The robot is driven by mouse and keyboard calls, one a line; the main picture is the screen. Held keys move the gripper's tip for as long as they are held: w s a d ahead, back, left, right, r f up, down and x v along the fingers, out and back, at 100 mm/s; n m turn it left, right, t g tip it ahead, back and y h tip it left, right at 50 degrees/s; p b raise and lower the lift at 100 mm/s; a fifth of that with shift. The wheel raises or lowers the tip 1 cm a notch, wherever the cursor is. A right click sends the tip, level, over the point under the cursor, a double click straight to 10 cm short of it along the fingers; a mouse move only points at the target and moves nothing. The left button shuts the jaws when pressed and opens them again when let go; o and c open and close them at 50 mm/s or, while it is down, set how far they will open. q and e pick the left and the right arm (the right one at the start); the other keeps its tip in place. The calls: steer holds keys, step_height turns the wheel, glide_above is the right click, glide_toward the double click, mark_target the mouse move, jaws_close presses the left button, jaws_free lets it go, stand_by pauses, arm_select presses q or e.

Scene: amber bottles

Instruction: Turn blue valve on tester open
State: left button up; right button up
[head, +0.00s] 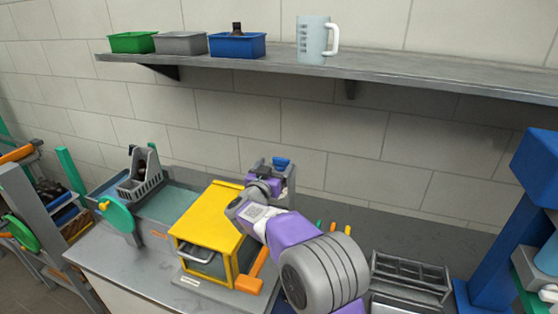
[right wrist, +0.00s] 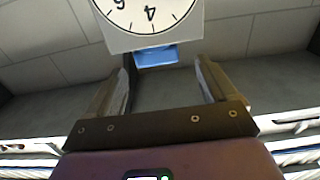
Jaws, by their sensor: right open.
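The blue valve (head: 282,162) shows at the back of the bench, near the wall, beside the end of my right arm. In the right wrist view the blue valve (right wrist: 157,57) lies beyond the fingers, between their tips in the picture. The tester's white dial (right wrist: 150,18), with black numbers, is just above it, cut off by the top edge. My right gripper (right wrist: 165,80) is open, with nothing between its fingers. In the head view the right gripper (head: 275,178) is small and partly hidden by its own wrist. I cannot tell if it touches the valve. My left gripper is not in view.
A yellow box (head: 212,215) stands left of my right arm. A grey rack (head: 410,273) sits to the right, and a blue stand (head: 490,265) farther right. A shelf (head: 430,73) above holds bins and a jug (head: 312,40). The wall is close behind.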

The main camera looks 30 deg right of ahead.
mark_target(281, 160)
steer(key=shift+p+x, duration=0.35)
steer(key=shift+x, duration=3.05)
steer(key=shift+s+d+r, duration=0.1)
steer(key=shift+s+r, duration=0.05)
steer(key=c, duration=1)
steer(key=shift+o, duration=0.2)
